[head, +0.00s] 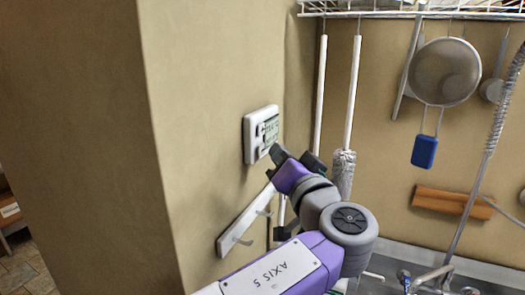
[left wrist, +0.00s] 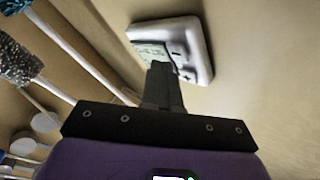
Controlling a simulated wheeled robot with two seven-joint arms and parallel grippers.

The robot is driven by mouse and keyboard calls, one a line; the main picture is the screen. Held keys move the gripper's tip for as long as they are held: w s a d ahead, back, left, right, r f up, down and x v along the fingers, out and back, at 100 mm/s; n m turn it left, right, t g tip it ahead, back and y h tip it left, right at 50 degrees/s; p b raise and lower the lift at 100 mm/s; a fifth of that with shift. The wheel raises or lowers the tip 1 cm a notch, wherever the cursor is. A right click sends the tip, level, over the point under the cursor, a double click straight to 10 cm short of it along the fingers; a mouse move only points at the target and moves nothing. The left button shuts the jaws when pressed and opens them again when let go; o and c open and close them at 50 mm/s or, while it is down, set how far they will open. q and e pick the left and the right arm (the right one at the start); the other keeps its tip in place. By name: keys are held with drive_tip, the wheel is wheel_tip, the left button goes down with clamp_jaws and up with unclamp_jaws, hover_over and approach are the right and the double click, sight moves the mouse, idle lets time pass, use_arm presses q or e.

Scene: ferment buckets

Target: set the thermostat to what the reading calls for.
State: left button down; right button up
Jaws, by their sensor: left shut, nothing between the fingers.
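The thermostat (head: 252,138) is a white box on the beige wall, with a grey display and dark buttons on its face. In the left wrist view the thermostat (left wrist: 196,45) shows a greenish display and a minus and a plus button. My left gripper (head: 277,153) is shut and empty, with its tips at the lower part of the thermostat. In the left wrist view the closed fingertips (left wrist: 160,70) overlap the display's lower edge, beside the plus button. I cannot tell whether they touch it. The display's digits are too small to read. My right gripper is not in view.
A white hook rail (head: 246,222) is on the wall below the thermostat. A wall corner stands left of the thermostat.

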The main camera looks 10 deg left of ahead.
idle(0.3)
use_arm(q)
drive_tip(key=d, duration=0.1)
drive_tip(key=s+d, duration=0.1)
drive_tip(key=d, duration=0.3)
drive_tip(key=shift+s+p, duration=0.3)
drive_tip(key=shift+f, duration=0.1)
idle(2.2)
